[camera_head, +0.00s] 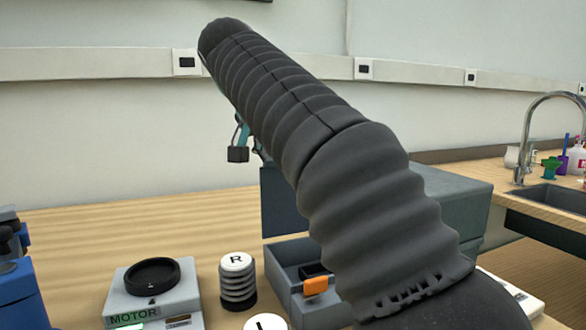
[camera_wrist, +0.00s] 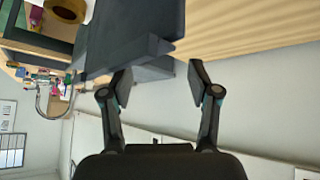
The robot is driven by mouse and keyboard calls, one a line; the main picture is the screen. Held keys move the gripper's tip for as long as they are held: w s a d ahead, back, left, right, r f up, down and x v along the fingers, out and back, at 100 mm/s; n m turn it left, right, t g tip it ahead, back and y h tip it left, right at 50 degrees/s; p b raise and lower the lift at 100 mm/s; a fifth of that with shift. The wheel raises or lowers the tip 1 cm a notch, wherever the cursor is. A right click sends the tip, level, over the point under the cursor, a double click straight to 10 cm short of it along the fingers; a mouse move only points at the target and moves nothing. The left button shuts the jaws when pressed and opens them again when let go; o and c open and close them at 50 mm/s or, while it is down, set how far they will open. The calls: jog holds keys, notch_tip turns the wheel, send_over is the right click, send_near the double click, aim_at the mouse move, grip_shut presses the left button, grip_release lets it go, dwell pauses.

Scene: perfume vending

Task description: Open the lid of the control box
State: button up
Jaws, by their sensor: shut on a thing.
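The dark grey control box shows in the head view as an upright panel (camera_head: 283,205), partly hidden behind my arm. In the wrist view a large grey body (camera_wrist: 128,30) fills the top middle, and a grey edge (camera_wrist: 152,70) lies between the fingertips. My gripper (camera_head: 246,152) is above and left of the panel in the head view, mostly hidden by my arm. In the wrist view my gripper (camera_wrist: 161,86) has its fingers spaced apart, shut on what looks like the lid's edge. The contact itself is hard to see.
A small open grey box with an orange part (camera_head: 315,286) stands in front of the panel. A sink (camera_head: 555,200) is at right. The table's left back is clear.

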jog(key=shift+v, duration=1.55)
